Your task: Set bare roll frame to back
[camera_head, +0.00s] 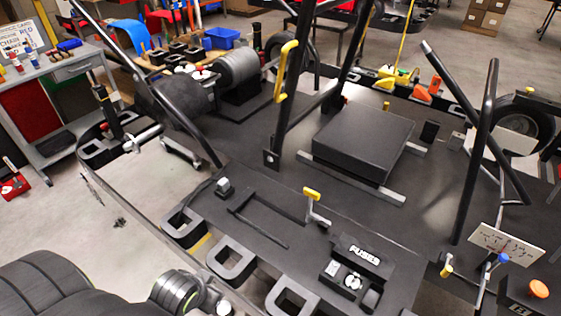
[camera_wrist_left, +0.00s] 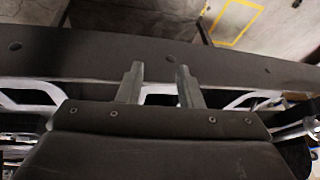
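Several black tubular bars that look like roll framing rise from the kart stand in the head view. One upright pair (camera_head: 294,100) stands near the middle, with a yellow handle (camera_head: 286,70) on it. Another pair of bars (camera_head: 478,150) stands at the right, and a long bar (camera_head: 150,82) slants at the left. I cannot tell which of these is the bare roll frame. My left gripper (camera_wrist_left: 158,85) shows in the left wrist view, fingers apart with nothing between them. A dark flat bar lies beyond the fingertips. Neither gripper can be made out in the head view.
A flat black box (camera_head: 362,140) sits on the black deck. A small panel in front carries a yellow-topped lever (camera_head: 315,205) and a FUSES block (camera_head: 362,262). A grey worktable (camera_head: 70,85) stands at the left. Open floor (camera_head: 75,190) lies between table and kart.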

